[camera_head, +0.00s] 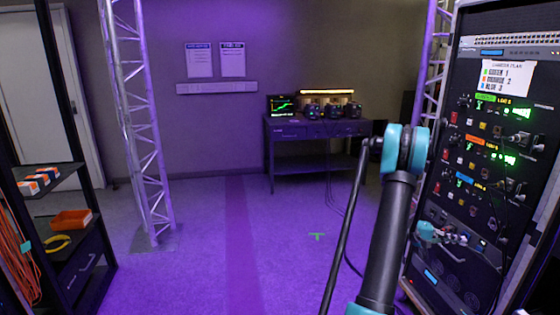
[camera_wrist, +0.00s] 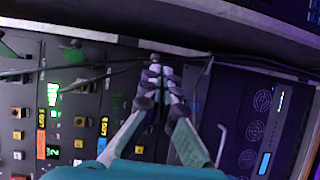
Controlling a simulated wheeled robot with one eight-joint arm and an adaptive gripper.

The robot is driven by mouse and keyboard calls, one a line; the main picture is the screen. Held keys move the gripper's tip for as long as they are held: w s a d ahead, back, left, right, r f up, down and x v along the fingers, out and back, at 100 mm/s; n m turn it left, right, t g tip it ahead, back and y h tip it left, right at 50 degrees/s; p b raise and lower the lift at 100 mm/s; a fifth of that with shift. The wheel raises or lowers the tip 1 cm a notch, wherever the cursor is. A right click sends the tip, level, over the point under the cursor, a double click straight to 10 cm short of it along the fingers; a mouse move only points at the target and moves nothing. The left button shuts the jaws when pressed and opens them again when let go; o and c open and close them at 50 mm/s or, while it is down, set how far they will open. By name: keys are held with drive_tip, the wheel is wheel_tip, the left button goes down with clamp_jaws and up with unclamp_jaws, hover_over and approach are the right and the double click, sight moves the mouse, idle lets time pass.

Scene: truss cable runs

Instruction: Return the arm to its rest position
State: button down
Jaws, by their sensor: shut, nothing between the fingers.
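My arm rises at the right of the head view, with a dark grey link and teal joints. My gripper (camera_head: 466,240) is in front of the lower part of the black equipment rack (camera_head: 425,252). In the wrist view my gripper (camera_wrist: 161,72) has its fingertips together with nothing between them. The rack's panel (camera_wrist: 110,85) lies behind the fingers. I cannot tell whether the fingertips touch the rack or the dark cable (camera_wrist: 100,77) near them.
A shelf unit (camera_head: 85,262) with an orange bin (camera_head: 71,220) stands at the left. Truss towers (camera_head: 143,130) stand at left and right. A dark desk (camera_head: 300,130) with a monitor (camera_head: 283,106) is at the back. The purple-lit floor (camera_head: 205,255) in the middle is clear.

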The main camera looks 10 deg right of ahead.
drive_tip(key=w+a+r+n+t+y, duration=0.1)
drive_tip(key=a+t+y, duration=0.3)
drive_tip(key=a, duration=0.9)
drive_tip(key=w+a+n+t+y, duration=0.2)
drive_tip(key=a+t+y, duration=0.15)
drive_tip(key=a, duration=0.95)
drive_tip(key=s+a+f+t+y, duration=0.1)
drive_tip(key=s+a+y, duration=0.3)
drive_tip(key=a, duration=1)
drive_tip(key=s+a+f+n+t+y, duration=0.1)
drive_tip(key=s+a+y, duration=0.3)
drive_tip(key=a, duration=1)
drive_tip(key=s+f+t, duration=0.1)
drive_tip(key=s, duration=0.2)
drive_tip(key=shift+s+f+n, duration=0.15)
drive_tip(key=shift+n, duration=0.15)
drive_tip(key=shift+d+t+y, duration=0.1)
drive_tip(key=shift+t+y, duration=0.15)
